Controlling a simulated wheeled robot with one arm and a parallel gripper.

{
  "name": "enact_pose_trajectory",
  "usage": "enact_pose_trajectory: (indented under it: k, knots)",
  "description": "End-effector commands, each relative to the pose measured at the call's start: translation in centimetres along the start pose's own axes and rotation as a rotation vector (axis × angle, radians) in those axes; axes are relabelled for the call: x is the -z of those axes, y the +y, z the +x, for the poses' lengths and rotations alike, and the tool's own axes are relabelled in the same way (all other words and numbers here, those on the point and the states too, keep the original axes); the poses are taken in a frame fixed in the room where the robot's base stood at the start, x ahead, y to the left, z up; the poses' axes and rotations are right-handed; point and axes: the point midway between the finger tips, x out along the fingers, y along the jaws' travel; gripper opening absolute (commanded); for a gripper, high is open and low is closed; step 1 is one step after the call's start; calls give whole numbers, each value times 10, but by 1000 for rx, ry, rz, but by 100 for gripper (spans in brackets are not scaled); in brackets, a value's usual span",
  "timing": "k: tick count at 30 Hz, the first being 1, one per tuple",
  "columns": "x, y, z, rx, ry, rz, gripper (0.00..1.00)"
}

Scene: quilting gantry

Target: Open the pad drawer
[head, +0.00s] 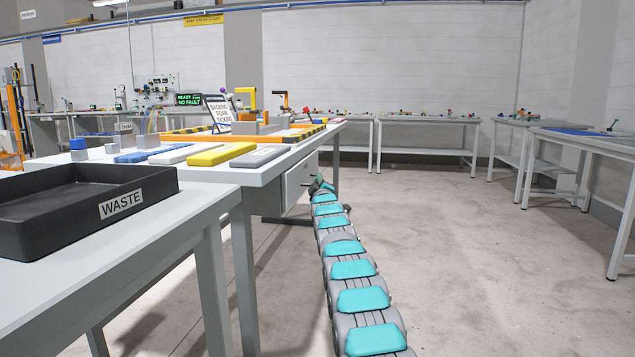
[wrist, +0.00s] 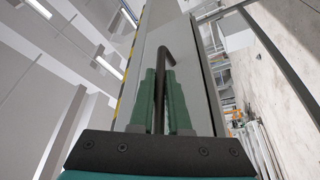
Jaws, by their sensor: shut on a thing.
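The pad drawer (head: 299,180) is a pale grey box under the top of the long workbench. Its front faces right, toward my arm. My gripper (head: 319,184) is at that front, at the far end of my arm, small and partly hidden by my own links. In the wrist view, my gripper's green fingers (wrist: 160,88) are shut on a dark bar handle (wrist: 164,55), with its bent end standing out beyond the fingertips. The grey drawer front (wrist: 184,38) lies right behind the handle. I cannot tell whether the drawer is out at all.
The workbench top (head: 265,172) carries blue, white, yellow and grey pads and a sign. A black WASTE tray (head: 150,196) sits on the nearer table at left. More tables (head: 430,120) stand along the back wall. The floor (head: 470,250) to the right is clear.

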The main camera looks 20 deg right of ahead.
Motion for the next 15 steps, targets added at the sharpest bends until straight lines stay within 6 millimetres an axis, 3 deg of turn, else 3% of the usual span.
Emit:
enact_pose_trajectory:
  k: [8, 15]
  knots:
    - [-18, 10, -6, 7, -7, -3, 0]
    - [-53, 43, -21, 3, -9, -3, 0]
